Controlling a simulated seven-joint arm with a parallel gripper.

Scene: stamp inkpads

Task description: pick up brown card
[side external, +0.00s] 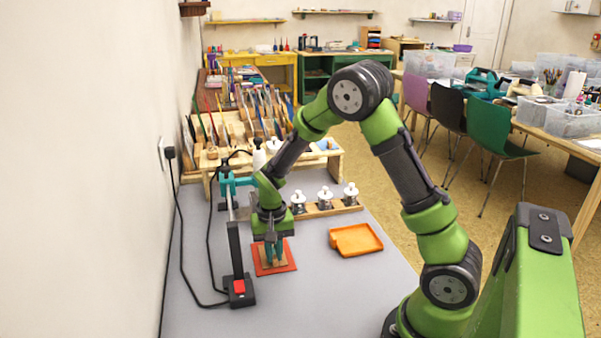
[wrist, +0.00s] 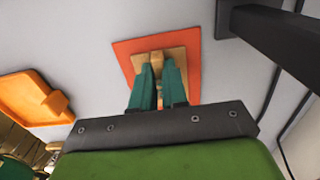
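The brown card (wrist: 177,55) is a small tan square lying flat on a larger orange-red mat (wrist: 125,52). In the side external view the card (side external: 262,263) shows around my fingertips, on the mat (side external: 289,264). My gripper (wrist: 158,72) points down over the card, its two green fingers a narrow gap apart. Something tan shows in the gap; I cannot tell if it is a raised part of the card or whether the fingers touch it. In the side external view my gripper (side external: 273,258) is low at the card, which its fingers partly hide.
A black post on a base with a red switch (side external: 239,287) stands just left of the mat, with cables beside it. An orange tray (side external: 356,240) lies to the right. Several white-knobbed stamps (side external: 324,197) stand in a wooden rack behind. The grey table front is clear.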

